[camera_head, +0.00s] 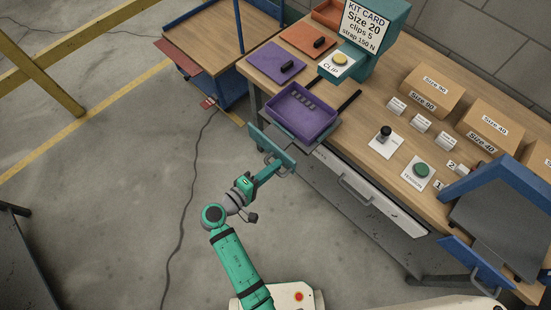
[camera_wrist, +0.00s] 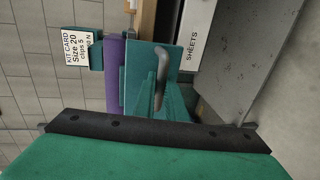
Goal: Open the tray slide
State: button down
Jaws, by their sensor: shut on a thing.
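The tray slide has a teal front panel (camera_head: 265,139) with a grey bar handle (camera_head: 286,171), below and in front of the purple tray (camera_head: 316,130). The purple tray holds a few small dark pieces. My gripper (camera_head: 275,165) is shut on the handle, reaching in from the lower left. In the wrist view the teal front panel (camera_wrist: 135,62) fills the middle, with the curved grey handle (camera_wrist: 161,70) before it. The purple tray's side (camera_wrist: 113,70) shows to its left. The fingertips' exact contact is partly hidden.
Right of the slide is a white drawer front (camera_head: 352,185) with a grey handle, labelled SHEETS in the wrist view. The bench top (camera_head: 370,120) carries cards, buttons and cardboard boxes. A blue-framed cart (camera_head: 215,60) stands at upper left.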

jog(key=shift+s+a, duration=0.4)
jog(key=shift+a, duration=0.2)
jog(key=c, duration=2.1)
grip_release()
jog(key=v, duration=1)
jog(key=shift+s+a+r, duration=0.1)
jog(key=shift+s+a, duration=0.15)
jog(key=shift+s, duration=0.1)
